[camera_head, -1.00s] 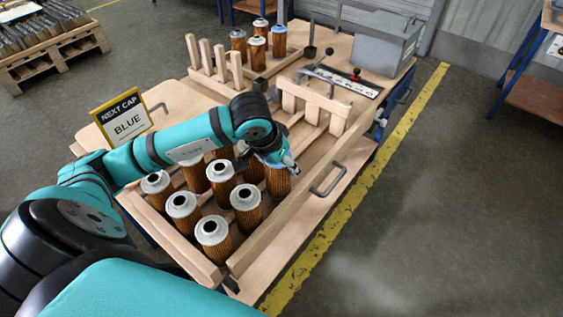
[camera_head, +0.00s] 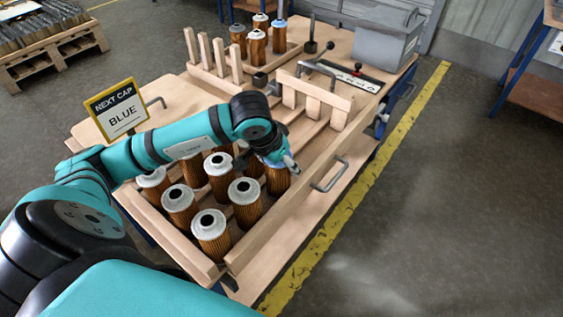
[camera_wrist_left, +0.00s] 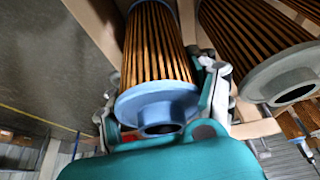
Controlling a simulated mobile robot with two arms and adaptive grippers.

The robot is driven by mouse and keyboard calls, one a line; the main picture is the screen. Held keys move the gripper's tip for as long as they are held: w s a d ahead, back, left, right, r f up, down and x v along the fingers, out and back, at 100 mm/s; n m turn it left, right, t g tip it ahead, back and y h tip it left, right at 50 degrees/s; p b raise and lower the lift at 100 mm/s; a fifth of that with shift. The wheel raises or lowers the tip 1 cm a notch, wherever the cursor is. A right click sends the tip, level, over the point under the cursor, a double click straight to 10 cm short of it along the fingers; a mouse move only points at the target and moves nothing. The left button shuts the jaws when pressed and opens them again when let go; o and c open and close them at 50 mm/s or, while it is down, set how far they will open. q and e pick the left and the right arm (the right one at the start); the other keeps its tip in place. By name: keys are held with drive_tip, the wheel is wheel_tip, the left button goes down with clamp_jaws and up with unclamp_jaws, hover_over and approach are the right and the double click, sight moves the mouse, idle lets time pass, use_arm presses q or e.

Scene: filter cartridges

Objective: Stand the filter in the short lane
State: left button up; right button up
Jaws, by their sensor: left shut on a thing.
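A filter with a blue cap and pleated brown body (camera_head: 278,184) is in my left gripper (camera_head: 284,164), at the right side of the wooden rack (camera_head: 283,208). In the left wrist view the same filter's blue cap (camera_wrist_left: 155,103) lies between the two fingers, which are shut on it. In the head view my wrist hides part of its cap, and I cannot tell whether its base touches the rack. Several grey-capped filters (camera_head: 244,200) stand in the rack's lanes to its left. Empty lanes (camera_head: 309,135) run behind the gripper; which is the short one is unclear. My right gripper is not in view.
A sign (camera_head: 119,108) reads "NEXT CAP BLUE". A wooden crossbar with posts (camera_head: 315,97) spans the lanes behind my gripper. Upright wooden pegs (camera_head: 214,58), more filters (camera_head: 256,47) and a grey bin (camera_head: 386,44) stand farther back. A metal handle (camera_head: 329,178) is on the right.

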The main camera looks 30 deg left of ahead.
use_arm(q)
drive_tip(key=shift+f+b, duration=0.5)
drive_tip(key=o, duration=1.5)
drive_tip(key=shift+r, duration=0.1)
drive_tip(key=shift+c, duration=0.2)
